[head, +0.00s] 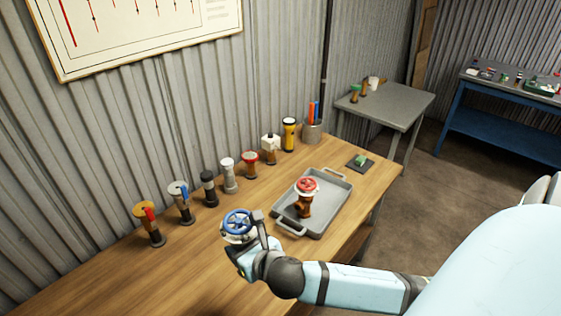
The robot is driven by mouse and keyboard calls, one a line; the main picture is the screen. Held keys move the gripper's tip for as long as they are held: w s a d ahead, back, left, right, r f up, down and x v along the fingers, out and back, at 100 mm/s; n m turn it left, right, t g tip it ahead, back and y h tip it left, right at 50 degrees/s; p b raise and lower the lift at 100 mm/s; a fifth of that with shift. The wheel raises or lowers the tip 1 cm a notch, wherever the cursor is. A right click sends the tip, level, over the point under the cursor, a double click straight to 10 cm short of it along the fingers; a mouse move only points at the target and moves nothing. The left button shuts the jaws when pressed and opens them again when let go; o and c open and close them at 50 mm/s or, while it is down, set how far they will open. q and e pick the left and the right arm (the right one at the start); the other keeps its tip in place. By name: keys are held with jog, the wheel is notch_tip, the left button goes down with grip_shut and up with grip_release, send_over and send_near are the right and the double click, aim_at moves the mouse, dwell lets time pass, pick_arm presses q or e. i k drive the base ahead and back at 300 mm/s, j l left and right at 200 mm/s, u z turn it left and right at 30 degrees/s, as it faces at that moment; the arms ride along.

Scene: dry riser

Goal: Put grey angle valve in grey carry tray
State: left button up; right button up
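A pale grey valve with a blue handwheel (238,222), which looks like the grey angle valve, is at my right gripper (249,236). The gripper appears shut on its body, at the near left of the tray. One finger shows to the right of the wheel, and the hand hides much of the valve's lower part. The grey carry tray (335,206) lies on the wooden table, with a handle at each end. A brown valve with a white top and red handwheel (305,197) stands in it. My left gripper is not in view.
Several valves and fittings stand in a row along the wall, including one with a blue lever (181,201) and a red-topped one (250,165). A grey cup of pens (312,131) and a dark pad with a green piece (360,162) are beyond the tray. The tray's far end is clear.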

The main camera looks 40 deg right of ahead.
aim_at(320, 192)
jog(key=l+u, duration=0.1)
jog(key=l, duration=0.4)
jog(key=l+u, duration=0.1)
jog(key=l, duration=0.4)
jog(key=l+u, duration=0.1)
jog(key=l, duration=0.4)
jog(key=k+l+u, duration=0.1)
jog(key=l, duration=0.4)
jog(key=l+u, duration=0.1)
jog(key=l, duration=0.4)
jog(key=k+l+u, duration=0.1)
jog(key=l, duration=0.4)
jog(key=k+l+u, duration=0.1)
jog(key=l, duration=0.35)
jog(key=k+l+u, duration=0.1)
jog(key=l, duration=0.4)
jog(key=k, duration=0.1)
